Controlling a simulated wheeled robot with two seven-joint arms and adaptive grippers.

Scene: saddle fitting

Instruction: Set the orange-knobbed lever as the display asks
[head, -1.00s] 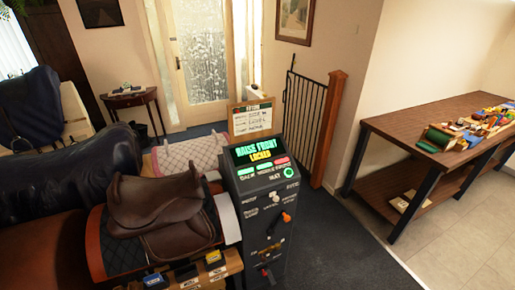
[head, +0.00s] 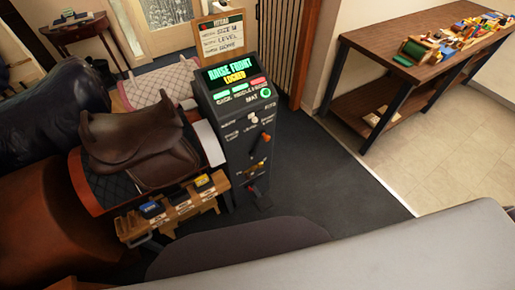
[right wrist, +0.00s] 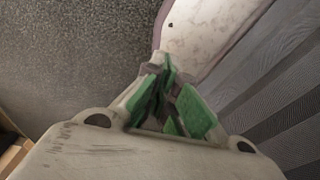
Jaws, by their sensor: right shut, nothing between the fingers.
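The dark console (head: 238,150) stands beside the saddle stand in the head view. Its display (head: 230,72) reads "RAISE FRONT" in green and "LOCKED" in yellow. The orange-knobbed lever (head: 266,137) sticks out of the console's front face, below and right of a white knob (head: 253,118). My right gripper (right wrist: 169,88) shows in the right wrist view with green finger pads. It is shut and empty, with dark carpet behind it, away from the lever. My left gripper is in neither view.
A brown saddle (head: 140,140) sits on the stand left of the console. A small wooden rack (head: 170,215) is in front of it. A workbench (head: 400,45) with coloured blocks stands at the right. Carpet (head: 330,175) right of the console is clear.

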